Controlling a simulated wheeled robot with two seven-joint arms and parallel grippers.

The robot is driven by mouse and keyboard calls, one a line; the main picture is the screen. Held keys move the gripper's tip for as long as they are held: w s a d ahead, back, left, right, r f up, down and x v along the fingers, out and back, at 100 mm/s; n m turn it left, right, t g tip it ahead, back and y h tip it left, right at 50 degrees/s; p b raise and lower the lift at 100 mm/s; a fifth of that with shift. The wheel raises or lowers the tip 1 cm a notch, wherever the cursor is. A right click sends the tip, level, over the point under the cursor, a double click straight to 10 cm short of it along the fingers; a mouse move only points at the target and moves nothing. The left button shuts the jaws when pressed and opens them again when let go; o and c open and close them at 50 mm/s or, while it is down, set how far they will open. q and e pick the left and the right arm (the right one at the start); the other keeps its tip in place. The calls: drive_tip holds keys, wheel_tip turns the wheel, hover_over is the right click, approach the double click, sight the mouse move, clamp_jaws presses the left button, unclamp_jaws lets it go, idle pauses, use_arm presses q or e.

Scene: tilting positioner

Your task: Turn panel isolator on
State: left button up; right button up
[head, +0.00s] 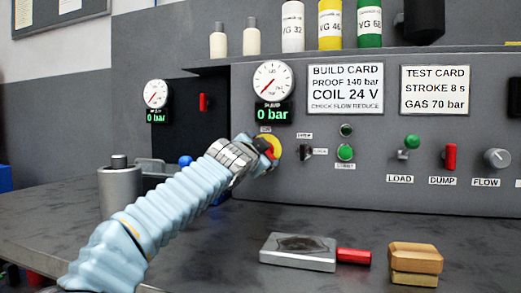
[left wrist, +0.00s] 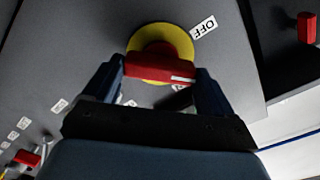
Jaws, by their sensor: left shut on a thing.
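The panel isolator is a yellow disc (head: 276,144) with a red handle on the grey panel, below the pump gauge. In the left wrist view the yellow disc (left wrist: 178,32) is at the top centre, with an OFF label (left wrist: 204,27) beside it. The red handle (left wrist: 160,68) lies crosswise between the fingers of my left gripper (left wrist: 160,85), which is shut on it. In the head view my left gripper (head: 263,147) covers much of the disc and handle. My right gripper is not in view.
The pump gauge (head: 272,82) above reads 0 bar. A green button (head: 345,152) and small switches are just right of the isolator. LOAD, DUMP (head: 450,157) and FLOW (head: 497,158) controls are farther right.

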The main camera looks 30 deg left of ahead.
use_arm(q)
drive_tip(key=shift+f+m+p, duration=0.1)
drive_tip(key=shift+m+p, duration=1.05)
drive_tip(key=shift+m, duration=3.05)
drive_tip(key=shift+f, duration=0.1)
drive_tip(key=o, duration=0.8)
drive_tip(key=shift+o, duration=0.2)
drive_tip(key=b+v, duration=0.3)
drive_tip(key=v, duration=1)
drive_tip(key=shift+s, duration=0.4)
